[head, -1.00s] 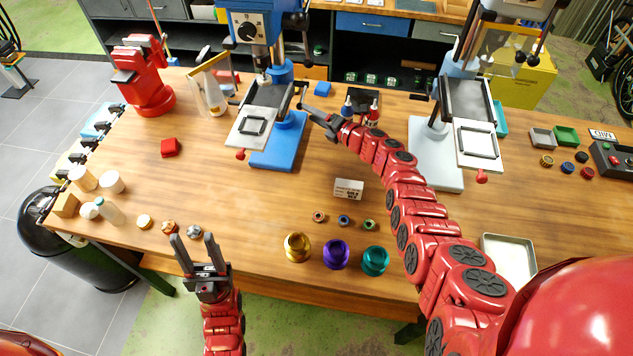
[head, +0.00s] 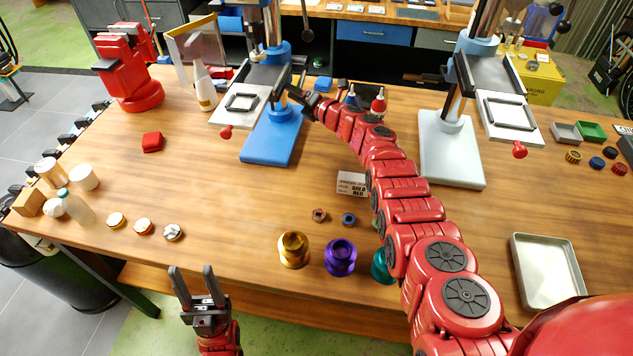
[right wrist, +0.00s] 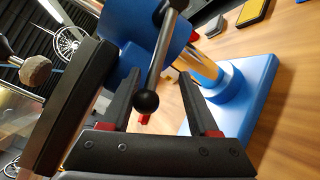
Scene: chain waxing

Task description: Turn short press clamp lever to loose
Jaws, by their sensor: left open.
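The blue press (head: 273,135) stands at the back of the table, with a light plate (head: 237,110) and a red knob (head: 226,132) on its left side. My right gripper (head: 289,88) is at the right side of this press's plate. In the right wrist view my right gripper (right wrist: 158,74) is open, with its two dark fingers apart. A dark lever rod with a black ball end (right wrist: 147,103) shows between the fingers, with gaps on both sides. In the head view this lever is largely hidden. My left gripper (head: 192,270) is open and empty off the table's front edge.
A second, grey press (head: 450,150) stands to the right of my right arm. Gold (head: 293,251) and purple (head: 340,258) cups stand near the front edge, with a teal one partly hidden by my arm. The table's left middle is mostly clear.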

